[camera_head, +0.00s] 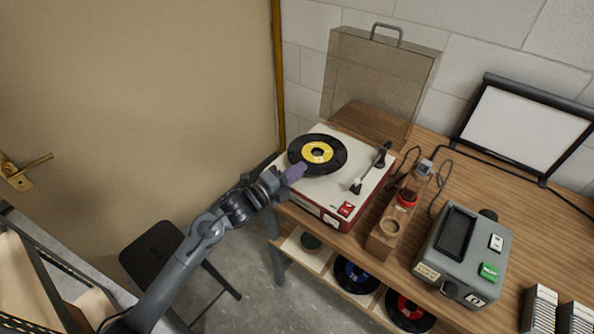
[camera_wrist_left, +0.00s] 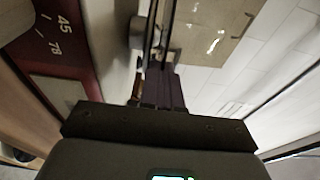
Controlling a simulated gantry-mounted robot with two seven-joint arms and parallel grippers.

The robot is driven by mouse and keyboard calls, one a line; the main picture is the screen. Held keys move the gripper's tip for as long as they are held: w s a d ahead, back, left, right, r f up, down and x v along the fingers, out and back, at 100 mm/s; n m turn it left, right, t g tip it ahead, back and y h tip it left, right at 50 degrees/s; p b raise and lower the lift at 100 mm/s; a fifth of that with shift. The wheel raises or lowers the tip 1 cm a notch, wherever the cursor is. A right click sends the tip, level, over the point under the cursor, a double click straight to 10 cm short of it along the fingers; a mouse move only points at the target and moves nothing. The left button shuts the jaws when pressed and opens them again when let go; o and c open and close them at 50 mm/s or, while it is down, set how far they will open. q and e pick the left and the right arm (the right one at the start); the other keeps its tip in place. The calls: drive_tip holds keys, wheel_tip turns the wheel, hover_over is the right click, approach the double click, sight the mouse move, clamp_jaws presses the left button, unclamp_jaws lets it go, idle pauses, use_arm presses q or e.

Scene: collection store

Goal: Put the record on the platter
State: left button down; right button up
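The record (camera_head: 335,147), black with a yellow label, lies roughly flat over the left part of the record player's pale deck (camera_head: 347,199). It covers the platter, which I cannot make out in the head view. My left gripper (camera_head: 293,173), with purple fingers, is at the record's near left rim and appears shut on it. In the left wrist view, the fingers (camera_wrist_left: 165,88) point at the deck's side, and the record shows as dark edge-on strips (camera_wrist_left: 154,35). I cannot tell whether the record touches the platter. My right gripper is not in view.
The tonearm (camera_head: 370,168) stands right of the record. The clear lid (camera_head: 375,80) is upright behind. A wooden block with a red-topped item (camera_head: 407,198) and a grey device (camera_head: 463,254) stand to the right. More records (camera_head: 357,275) lie on the shelf below.

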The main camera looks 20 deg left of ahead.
use_arm(q)
drive_tip(key=shift+f+b, duration=0.35)
drive_tip(key=shift+f, duration=0.25)
drive_tip(key=c, duration=1.3)
unclamp_jaws()
drive_tip(key=shift+s, duration=0.1)
